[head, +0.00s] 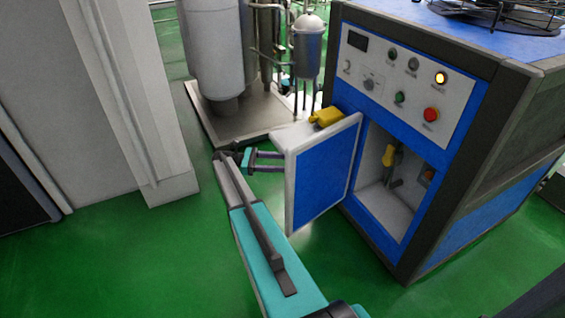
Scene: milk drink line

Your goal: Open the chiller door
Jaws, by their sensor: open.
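The chiller (470,170) is a blue and dark grey cabinet at the right, with a white control panel on its upper front. Its door (325,178), blue with a white rim, stands swung well out to the left. The opening shows a pale compartment (380,200) with a yellow-handled valve (389,157) inside. My gripper (281,162) is open beside the door's outer left edge, its two fingers pointing right. The fingertips reach close to the white rim; I cannot tell whether they touch it. The door's outer face is hidden.
A yellow part (326,116) shows at the door's top edge. A pale wall column (150,120) stands left. Green floor (150,260) is clear in front.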

